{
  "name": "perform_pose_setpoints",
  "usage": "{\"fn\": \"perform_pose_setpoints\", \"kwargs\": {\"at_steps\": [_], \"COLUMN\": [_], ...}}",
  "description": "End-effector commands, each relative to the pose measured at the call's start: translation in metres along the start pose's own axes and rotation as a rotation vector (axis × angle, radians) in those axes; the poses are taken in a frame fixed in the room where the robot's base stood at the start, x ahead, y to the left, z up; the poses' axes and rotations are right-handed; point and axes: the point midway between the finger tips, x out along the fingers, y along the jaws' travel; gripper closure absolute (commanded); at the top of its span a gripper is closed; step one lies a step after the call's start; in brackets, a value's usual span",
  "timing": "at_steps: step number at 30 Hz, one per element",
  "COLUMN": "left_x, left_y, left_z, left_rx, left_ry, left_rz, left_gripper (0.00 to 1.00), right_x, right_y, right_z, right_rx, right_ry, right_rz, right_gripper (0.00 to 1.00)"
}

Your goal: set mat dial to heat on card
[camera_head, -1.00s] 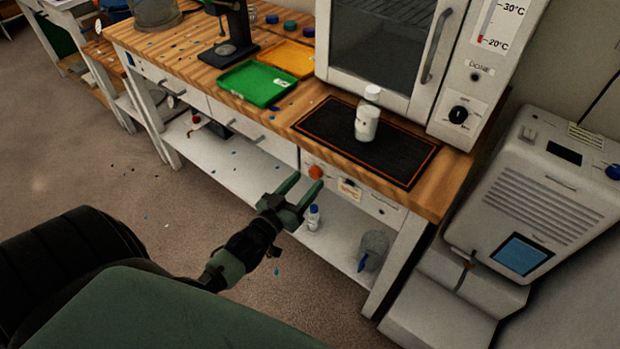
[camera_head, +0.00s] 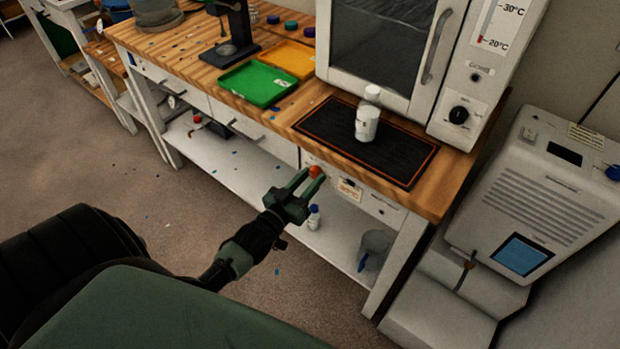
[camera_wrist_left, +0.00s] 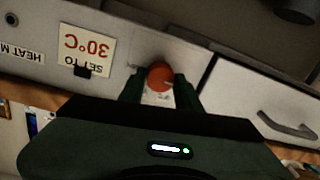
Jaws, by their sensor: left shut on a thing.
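The orange-red mat dial (camera_head: 315,171) is on the bench's front panel, below the black heat mat (camera_head: 330,140). My left gripper (camera_head: 309,178) is at the dial, with its fingers shut on it. In the left wrist view the dial (camera_wrist_left: 160,76) sits between the two fingertips (camera_wrist_left: 160,90). The card (camera_head: 348,189) is on the panel to the right of the dial. In the left wrist view the card (camera_wrist_left: 86,50) shows upside down and reads "SET TO 30°C". The dial's scale is mostly hidden. My right gripper is not in view.
A white bottle (camera_head: 367,122) stands on the mat in front of the oven (camera_head: 385,45). A green tray (camera_head: 256,84) and a yellow tray (camera_head: 290,58) lie on the bench. A blue-capped bottle (camera_head: 313,217) and a grey cup (camera_head: 374,248) stand on the lower shelf.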

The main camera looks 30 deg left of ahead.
Motion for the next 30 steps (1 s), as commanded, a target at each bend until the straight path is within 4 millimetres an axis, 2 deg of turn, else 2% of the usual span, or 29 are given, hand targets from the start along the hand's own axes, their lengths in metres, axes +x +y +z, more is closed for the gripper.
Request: {"fn": "perform_pose_setpoints", "kwargs": {"at_steps": [8,30], "left_x": [0.0,0.0002], "left_y": [-0.0003,-0.0007], "left_z": [0.0003,0.0023], "left_rx": [0.142,0.834], "left_ry": [0.009,0.055], "left_rz": [0.0,0.009], "left_gripper": [1.0,1.0], "right_x": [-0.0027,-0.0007], "right_y": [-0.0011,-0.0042], "right_z": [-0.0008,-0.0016], "right_rx": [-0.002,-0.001], "right_ry": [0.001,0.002], "right_rz": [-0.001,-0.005], "right_gripper": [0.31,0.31]}}
